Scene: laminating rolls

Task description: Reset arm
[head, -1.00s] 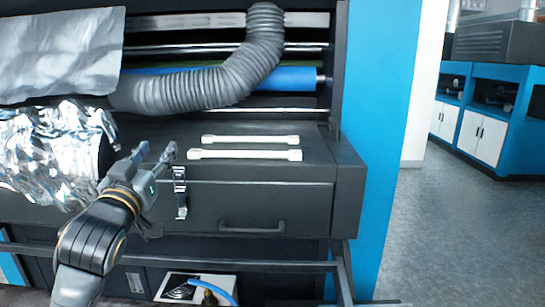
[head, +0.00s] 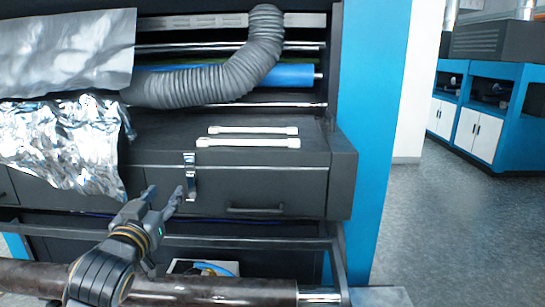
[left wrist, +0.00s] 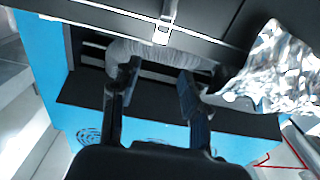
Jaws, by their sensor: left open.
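My left gripper (head: 164,197) is open and empty in front of the dark machine drawer (head: 262,184), below and left of the metal latch (head: 190,177). In the left wrist view its two fingers (left wrist: 155,80) are apart with nothing between them. The latch also shows at the top of the left wrist view (left wrist: 164,25). My right gripper is not in view.
A dark roll (head: 215,291) with a metal end lies across the bottom. Crumpled silver foil (head: 65,145) hangs at the left. A grey hose (head: 215,83) crosses a blue roller (head: 295,75). Two white bars (head: 248,143) lie on the machine top. Open floor (head: 465,230) is at the right.

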